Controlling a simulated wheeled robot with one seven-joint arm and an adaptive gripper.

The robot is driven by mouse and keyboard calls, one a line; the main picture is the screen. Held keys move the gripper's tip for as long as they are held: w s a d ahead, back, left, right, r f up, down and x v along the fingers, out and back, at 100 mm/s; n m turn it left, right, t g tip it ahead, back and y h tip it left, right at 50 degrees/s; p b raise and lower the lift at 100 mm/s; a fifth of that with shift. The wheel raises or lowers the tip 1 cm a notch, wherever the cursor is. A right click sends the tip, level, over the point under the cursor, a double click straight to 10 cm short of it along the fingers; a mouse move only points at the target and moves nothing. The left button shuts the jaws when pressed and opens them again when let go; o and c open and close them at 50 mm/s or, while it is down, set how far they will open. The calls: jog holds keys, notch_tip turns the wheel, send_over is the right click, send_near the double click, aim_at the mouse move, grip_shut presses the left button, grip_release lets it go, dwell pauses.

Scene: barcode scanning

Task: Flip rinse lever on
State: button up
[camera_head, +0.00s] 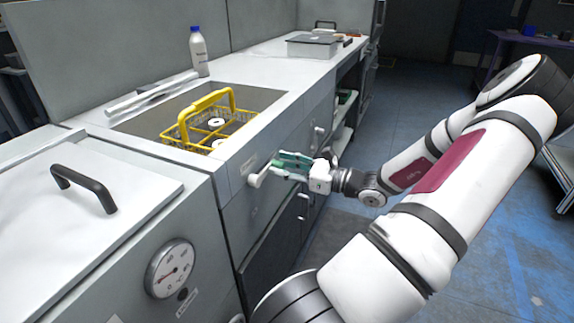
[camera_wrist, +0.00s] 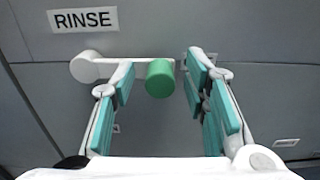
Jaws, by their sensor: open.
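The rinse lever (camera_wrist: 88,66) is a white round pivot with a white arm and a green knob (camera_wrist: 160,79), on the grey front panel below a RINSE label (camera_wrist: 82,20). Its arm points sideways to the right in the wrist view. In the head view the lever's white end (camera_head: 254,180) shows on the cabinet front beside my gripper (camera_head: 292,162). My gripper (camera_wrist: 160,86) is open, with its teal-padded fingers on both sides of the green knob. A gap shows between the knob and the fingers; contact in depth cannot be told.
A sink (camera_head: 258,98) holds a yellow wire basket (camera_head: 233,100) with round items. A white bottle (camera_head: 199,52) stands behind it. A lidded box with a black handle (camera_head: 100,190) and a dial (camera_head: 170,269) are at the left. A grey tray (camera_head: 312,47) sits far back.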

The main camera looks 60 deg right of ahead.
grip_shut()
